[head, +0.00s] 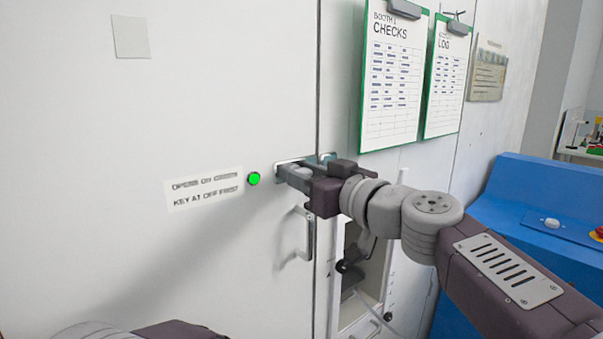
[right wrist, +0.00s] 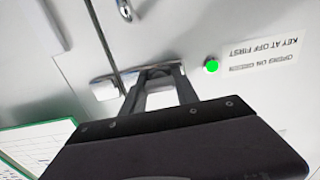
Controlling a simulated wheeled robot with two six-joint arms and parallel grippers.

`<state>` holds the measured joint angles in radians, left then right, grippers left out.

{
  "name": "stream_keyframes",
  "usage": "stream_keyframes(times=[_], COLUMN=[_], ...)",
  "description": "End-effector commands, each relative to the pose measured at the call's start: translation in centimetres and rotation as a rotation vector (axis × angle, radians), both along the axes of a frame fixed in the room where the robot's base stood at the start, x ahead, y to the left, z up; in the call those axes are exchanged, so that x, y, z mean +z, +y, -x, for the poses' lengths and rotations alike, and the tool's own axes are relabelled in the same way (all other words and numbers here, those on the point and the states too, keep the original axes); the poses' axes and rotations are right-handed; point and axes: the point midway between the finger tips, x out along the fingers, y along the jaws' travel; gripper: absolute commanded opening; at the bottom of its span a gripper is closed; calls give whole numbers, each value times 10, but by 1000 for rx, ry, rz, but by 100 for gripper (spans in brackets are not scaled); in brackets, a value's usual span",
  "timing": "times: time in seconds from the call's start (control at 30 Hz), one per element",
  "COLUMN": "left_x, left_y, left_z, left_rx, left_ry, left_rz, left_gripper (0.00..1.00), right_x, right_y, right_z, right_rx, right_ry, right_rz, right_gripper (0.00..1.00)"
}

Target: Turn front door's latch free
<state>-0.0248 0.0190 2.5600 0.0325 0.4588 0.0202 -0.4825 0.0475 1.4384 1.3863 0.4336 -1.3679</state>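The front door (head: 225,90) is a tall pale panel. Its latch (head: 287,162) is a small metal fitting at the door's right edge, by the seam, and my right gripper partly hides it. My right gripper (head: 292,174) is at the latch. In the right wrist view, the two dark fingers of my right gripper (right wrist: 158,84) stand apart over the metal latch plate (right wrist: 148,71), with a pale patch between them. Contact with the latch is not clear. My left gripper is out of view; only part of my left arm shows at the bottom left.
A green light (head: 253,178) glows beside a label (head: 204,188) about opening on green. A door handle (head: 302,235) is below the latch. Clipboards (head: 394,85) hang to the right. A blue console (head: 520,205) stands at the far right.

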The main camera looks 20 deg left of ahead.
Motion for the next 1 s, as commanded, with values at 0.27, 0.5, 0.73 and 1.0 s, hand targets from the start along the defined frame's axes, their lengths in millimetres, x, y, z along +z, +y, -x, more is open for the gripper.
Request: stream_keyframes(times=[0.27,0.5,0.73,1.0], left_x=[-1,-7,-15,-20], left_y=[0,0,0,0], left_z=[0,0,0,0], left_rx=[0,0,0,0], left_ry=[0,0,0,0], left_rz=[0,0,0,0], left_gripper=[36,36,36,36], right_x=[0,-1,-2,-1], right_y=[0,0,-1,-1], right_z=[0,0,0,-1], right_rx=[-1,-1,0,-1], right_ry=[16,108,267,470], right_rz=[-12,-86,-209,-367], right_gripper=[0,0,0,0])
